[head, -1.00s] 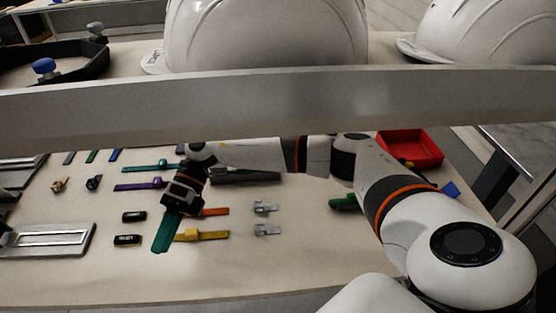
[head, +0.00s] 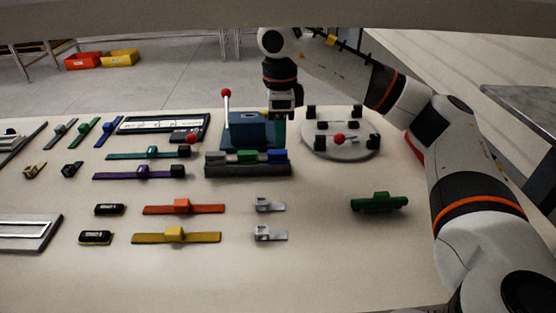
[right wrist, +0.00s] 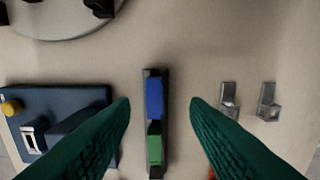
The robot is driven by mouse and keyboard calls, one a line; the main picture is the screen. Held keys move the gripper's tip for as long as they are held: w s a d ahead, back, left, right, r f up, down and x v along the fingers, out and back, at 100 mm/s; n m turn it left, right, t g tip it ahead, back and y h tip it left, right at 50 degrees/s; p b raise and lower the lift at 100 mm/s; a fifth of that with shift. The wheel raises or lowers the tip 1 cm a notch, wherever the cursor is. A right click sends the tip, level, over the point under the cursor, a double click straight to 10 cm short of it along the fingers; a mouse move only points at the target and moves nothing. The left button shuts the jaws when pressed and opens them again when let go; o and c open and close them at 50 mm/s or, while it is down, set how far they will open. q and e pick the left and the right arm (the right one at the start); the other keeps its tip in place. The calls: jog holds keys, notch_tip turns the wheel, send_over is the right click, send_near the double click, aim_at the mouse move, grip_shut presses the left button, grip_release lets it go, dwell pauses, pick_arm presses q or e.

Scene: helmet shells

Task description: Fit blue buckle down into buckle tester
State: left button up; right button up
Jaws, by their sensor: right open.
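The blue buckle (head: 277,155) sits at the right end of a dark rack (head: 247,170). It also shows in the right wrist view (right wrist: 154,98), with a green buckle (right wrist: 155,150) below it. The buckle tester appears to be the dark blue block (head: 245,130) behind the rack, with a red-knobbed lever; the wrist view shows its slotted top (right wrist: 70,112) at left. My right gripper (head: 280,138) is open and empty, pointing down behind the rack's right end. In the wrist view its green fingers (right wrist: 160,103) appear either side of the blue buckle, apart from it. My left gripper is out of view.
A round fixture (head: 340,145) with black posts stands right of the tester. Straps (head: 180,207), grey metal clips (head: 270,205) and a green part (head: 379,203) lie in front. The table's front middle is clear. A grey beam crosses the top.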

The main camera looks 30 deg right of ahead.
aim_at(277, 151)
jog(key=shift+w+f+b, duration=0.2)
jog(key=shift+f, duration=1.3)
jog(key=shift+w+f+b, duration=0.2)
jog(key=shift+f, duration=1.3)
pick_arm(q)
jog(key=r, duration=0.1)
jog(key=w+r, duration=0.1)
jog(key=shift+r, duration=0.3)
pick_arm(e)
grip_shut()
